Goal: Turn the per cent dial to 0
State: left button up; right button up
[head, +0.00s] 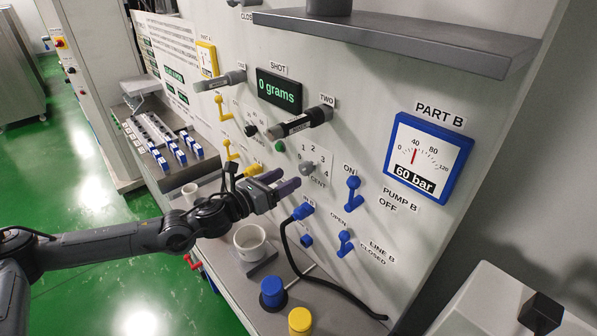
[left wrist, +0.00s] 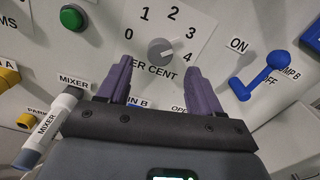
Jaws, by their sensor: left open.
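The per cent dial is a grey round knob (left wrist: 160,52) on a white scale plate, with the numbers 0 to 4 around it. In the left wrist view a pale mark on the knob seems to point right, towards the 3 and 4 side; its exact reading is unclear. In the head view the dial (head: 308,168) is on the panel, just beyond my left gripper (head: 291,180). My left gripper is open and empty. In the left wrist view its two purple fingers (left wrist: 158,68) stand apart, below and to either side of the knob. My right gripper is out of view.
A green button (left wrist: 72,17) is left of the dial. The blue PUMP B lever (head: 353,193) and LINE B lever (head: 345,242) are to its right. A blue plug with a black cable (head: 302,211) is below. A white cup (head: 249,242) stands on the shelf.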

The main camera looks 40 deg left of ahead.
aim_at(302, 169)
pick_arm(q)
jog(key=shift+w+d+p, duration=0.2)
jog(key=shift+w, duration=1.2)
jog(key=shift+w+d+p, duration=0.15)
jog(key=shift+w+d, duration=0.05)
jog(key=shift+w, duration=1.15)
jog(key=c, duration=1)
jog(key=shift+c, duration=0.2)
